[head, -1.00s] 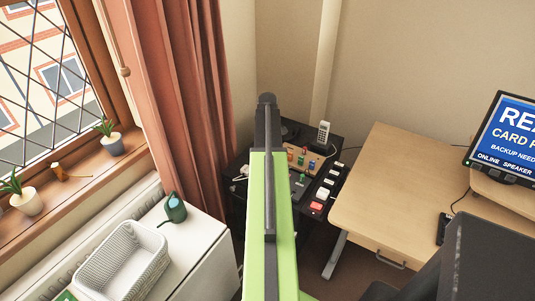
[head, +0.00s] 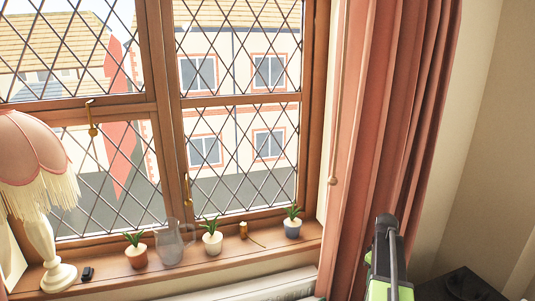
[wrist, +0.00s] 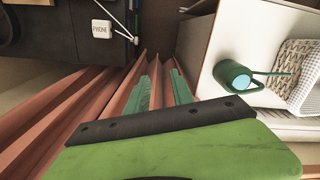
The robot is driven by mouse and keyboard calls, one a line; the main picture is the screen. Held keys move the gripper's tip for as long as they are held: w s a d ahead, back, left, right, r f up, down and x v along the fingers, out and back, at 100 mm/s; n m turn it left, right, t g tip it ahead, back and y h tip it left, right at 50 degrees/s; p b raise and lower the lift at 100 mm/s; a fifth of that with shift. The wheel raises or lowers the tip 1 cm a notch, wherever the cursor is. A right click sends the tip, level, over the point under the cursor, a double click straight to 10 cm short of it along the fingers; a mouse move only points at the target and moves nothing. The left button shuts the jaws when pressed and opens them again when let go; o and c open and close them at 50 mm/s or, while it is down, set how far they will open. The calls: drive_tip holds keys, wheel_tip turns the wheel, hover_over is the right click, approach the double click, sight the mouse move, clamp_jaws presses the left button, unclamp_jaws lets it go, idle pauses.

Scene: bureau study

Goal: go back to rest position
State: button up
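My gripper (wrist: 160,92) shows in the wrist view, with two green fingers pointing away from the camera. The fingers are apart and nothing is between them. Folds of the reddish curtain (wrist: 107,98) lie behind and beside them. In the head view, part of my green and black arm (head: 388,262) stands at the lower right, in front of the curtain (head: 385,130). The gripper's fingers cannot be made out there.
A dark green watering can (wrist: 233,78) and a white woven basket (wrist: 298,72) stand on a white surface. A white PHONE block (wrist: 101,30) lies on a dark surface. The windowsill (head: 110,278) holds a pink lamp (head: 42,235), a glass jug (head: 170,245) and potted plants.

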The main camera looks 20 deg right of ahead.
drive_tip(key=w+a+n, duration=0.2)
drive_tip(key=w+a, duration=0.1)
drive_tip(key=a, duration=1.2)
drive_tip(key=w+a+n, duration=0.1)
drive_tip(key=w+a, duration=0.2)
drive_tip(key=a, duration=1.1)
drive_tip(key=s+a+m, duration=0.3)
drive_tip(key=a, duration=0.4)
drive_tip(key=s+a+m, duration=0.3)
drive_tip(key=a, duration=0.4)
drive_tip(key=shift+s+m, duration=0.35)
drive_tip(key=shift+m, duration=0.05)
